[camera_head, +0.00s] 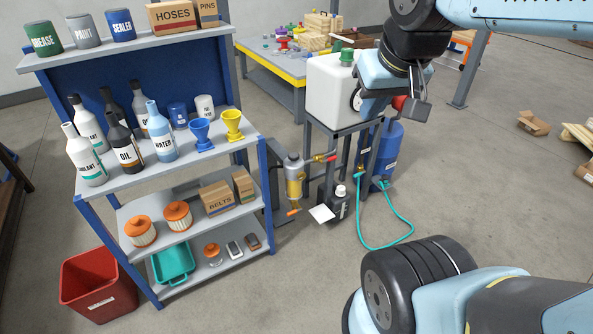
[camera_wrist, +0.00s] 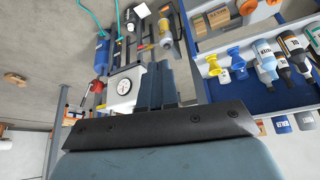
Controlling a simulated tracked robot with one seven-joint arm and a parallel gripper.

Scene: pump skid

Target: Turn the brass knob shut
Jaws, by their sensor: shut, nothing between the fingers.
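I cannot clearly make out a brass knob in either view. A grey filter unit with a yellowish bowl (camera_head: 295,185) hangs beside the pump stand, with a red handle (camera_head: 325,157) at its right and an orange lever (camera_head: 293,212) below. In the wrist view this yellowish bowl (camera_wrist: 165,27) and the red handle (camera_wrist: 140,48) show beyond my fingers. My gripper (camera_head: 418,92) is shut and empty, high in front of the white tank (camera_head: 331,95) and the blue cylinder (camera_head: 386,152). In the wrist view my gripper (camera_wrist: 166,82) covers part of the tank side.
A shelf rack (camera_head: 110,176) with bottles, funnels and boxes stands at the left. A teal hose (camera_head: 405,222) loops on the floor from the stand. A dark bottle (camera_head: 338,207) stands below the stand. A red bin (camera_head: 95,285) is at lower left.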

